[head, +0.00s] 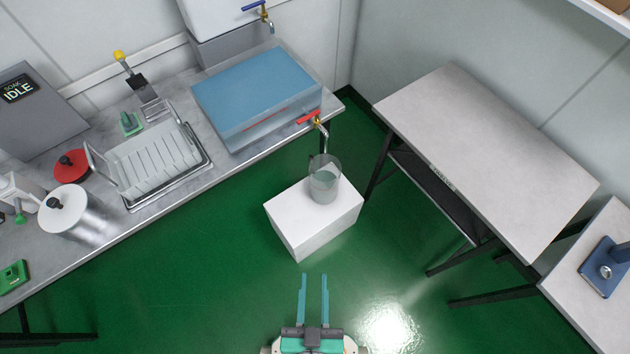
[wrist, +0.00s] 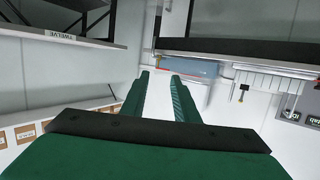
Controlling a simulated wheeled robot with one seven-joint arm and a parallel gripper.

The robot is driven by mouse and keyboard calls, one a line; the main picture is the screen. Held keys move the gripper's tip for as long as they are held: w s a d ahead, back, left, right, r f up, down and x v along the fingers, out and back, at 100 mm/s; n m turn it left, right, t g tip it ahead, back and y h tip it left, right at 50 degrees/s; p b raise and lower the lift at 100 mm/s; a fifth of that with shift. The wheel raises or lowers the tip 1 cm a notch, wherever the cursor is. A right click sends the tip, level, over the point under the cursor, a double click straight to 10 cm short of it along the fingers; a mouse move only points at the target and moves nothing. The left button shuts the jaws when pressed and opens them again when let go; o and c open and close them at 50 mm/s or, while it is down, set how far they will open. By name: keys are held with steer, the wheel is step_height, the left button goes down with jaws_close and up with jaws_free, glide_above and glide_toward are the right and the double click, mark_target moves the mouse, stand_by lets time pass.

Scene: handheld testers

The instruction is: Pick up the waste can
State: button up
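A clear, open-topped cylindrical vessel (head: 323,182), which looks like the waste can, stands upright on a white block (head: 305,225) on the floor. It is below a red-handled tap (head: 316,124) and seems to hold some liquid or show a darker inside; I cannot tell which. My gripper (head: 313,277) is in front of the block in the head view, apart from block and vessel. Its two teal fingers are parallel with an empty gap. In the wrist view my gripper (wrist: 160,82) also shows open fingers with nothing between them. The vessel is not visible there.
A blue-topped tank (head: 255,90), a dish rack (head: 150,160) and a lidded metal pot (head: 80,217) stand on the left bench. A grey table (head: 480,150) stands right of the block. The green floor (head: 200,290) is clear around my gripper.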

steer(key=w+a+f, duration=0.2)
steer(key=w+f, duration=0.7)
steer(key=f, duration=0.3)
steer(key=g, duration=0.2)
glide_toward(310, 166)
steer(key=w+d, duration=0.1)
steer(key=w, duration=0.1)
steer(key=shift+n+y, duration=0.3)
steer(key=shift+a+f+x, duration=0.15)
steer(key=shift+a+x, duration=0.05)
steer(key=shift+x, duration=1)
steer(key=shift+a+f+x, duration=0.15)
steer(key=shift+x, duration=1.05)
steer(key=shift+s, duration=0.1)
jaws_close()
steer(key=shift+s+f, duration=0.1)
steer(key=shift+f, duration=0.1)
